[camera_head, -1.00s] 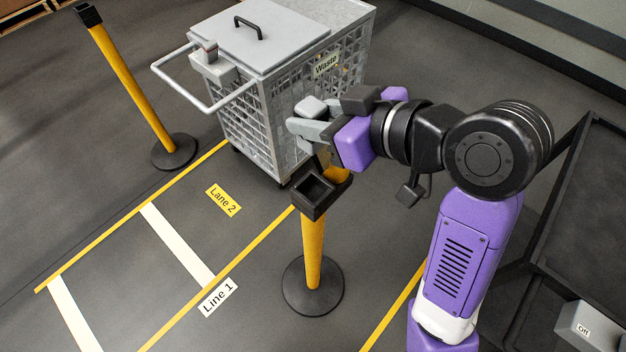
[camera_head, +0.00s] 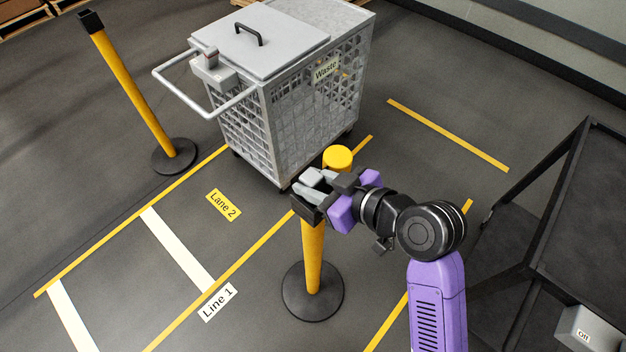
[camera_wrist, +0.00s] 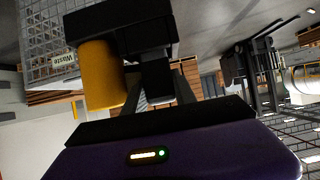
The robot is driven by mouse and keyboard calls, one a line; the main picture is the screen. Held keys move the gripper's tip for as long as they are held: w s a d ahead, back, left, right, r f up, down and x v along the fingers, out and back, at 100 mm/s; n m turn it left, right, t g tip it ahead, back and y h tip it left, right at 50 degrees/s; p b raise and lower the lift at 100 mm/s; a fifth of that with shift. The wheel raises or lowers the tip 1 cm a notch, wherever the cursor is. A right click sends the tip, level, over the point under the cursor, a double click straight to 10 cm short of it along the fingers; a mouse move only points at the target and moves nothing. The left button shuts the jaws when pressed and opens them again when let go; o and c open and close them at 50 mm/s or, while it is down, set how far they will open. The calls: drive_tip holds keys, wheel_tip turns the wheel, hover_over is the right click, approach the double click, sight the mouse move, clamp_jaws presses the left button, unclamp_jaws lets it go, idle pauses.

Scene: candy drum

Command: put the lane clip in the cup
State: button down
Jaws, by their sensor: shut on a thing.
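The cup (camera_head: 309,213) is a small black square holder on the near side of the yellow post, near its top. My gripper (camera_head: 312,184) is at the cup's top and hides its opening. In the wrist view my gripper (camera_wrist: 158,90) is shut on the lane clip (camera_wrist: 157,76), a dark block between the fingertips. The clip meets the dark cup (camera_wrist: 125,35) in that view; how deep it sits inside, I cannot tell. The clip is hidden in the head view.
The yellow post top (camera_head: 337,157) rises just behind my gripper. The grey waste cart (camera_head: 290,115) stands close behind it. Another post (camera_head: 135,85) is at the left. A dark table (camera_head: 590,200) is at the right.

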drive_tip(key=shift+f, duration=0.15)
drive_tip(key=c, duration=1.3)
unclamp_jaws()
drive_tip(key=shift+r, duration=0.2)
drive_tip(key=shift+s+d, duration=0.2)
drive_tip(key=shift+d, duration=0.1)
drive_tip(key=b+v, duration=0.1)
drive_tip(key=v, duration=1)
drive_tip(key=shift+r, duration=0.15)
